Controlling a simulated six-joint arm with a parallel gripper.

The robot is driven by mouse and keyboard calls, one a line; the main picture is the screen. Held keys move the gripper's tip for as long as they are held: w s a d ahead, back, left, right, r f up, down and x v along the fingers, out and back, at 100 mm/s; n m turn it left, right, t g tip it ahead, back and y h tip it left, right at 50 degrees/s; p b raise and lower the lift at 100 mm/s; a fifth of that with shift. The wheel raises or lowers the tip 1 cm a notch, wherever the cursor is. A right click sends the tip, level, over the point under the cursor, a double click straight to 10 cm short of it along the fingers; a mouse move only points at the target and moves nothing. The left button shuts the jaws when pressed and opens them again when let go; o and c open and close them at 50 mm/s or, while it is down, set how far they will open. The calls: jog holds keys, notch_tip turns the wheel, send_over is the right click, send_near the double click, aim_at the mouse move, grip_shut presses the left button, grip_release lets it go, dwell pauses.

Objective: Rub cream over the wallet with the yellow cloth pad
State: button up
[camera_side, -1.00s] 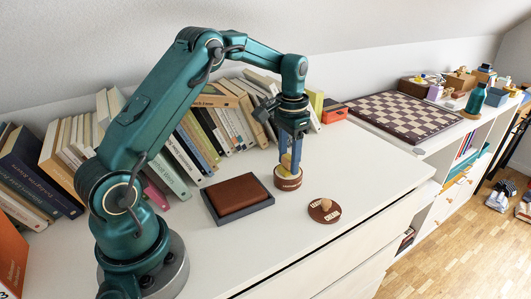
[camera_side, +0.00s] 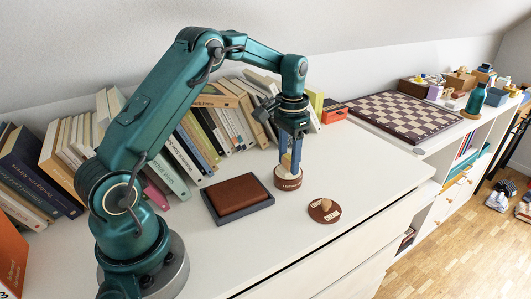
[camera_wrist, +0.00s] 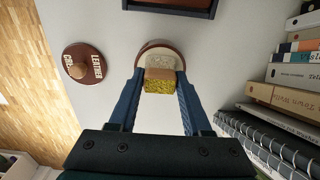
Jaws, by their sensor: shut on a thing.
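The brown wallet (camera_side: 237,193) lies flat on a dark grey tray (camera_side: 243,213), right of my arm's base. The open cream jar (camera_side: 288,182) stands to the right of the wallet. In the wrist view the jar (camera_wrist: 158,49) shows pale cream inside. My gripper (camera_side: 291,165) points down at the jar. Its blue fingers are shut on the yellow cloth pad (camera_wrist: 159,86), which has a tan upper part. The pad is at the jar's opening; I cannot tell whether it touches the cream. The tray's edge (camera_wrist: 170,9) also shows in the wrist view.
The jar's lid (camera_side: 324,210), with a wooden knob, lies on the white top near its front edge. Leaning books (camera_side: 190,140) line the back. A chessboard (camera_side: 405,115) lies on the far right surface. The white top around the tray is clear.

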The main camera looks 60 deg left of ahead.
aim_at(289, 157)
jog(key=shift+r, duration=3.45)
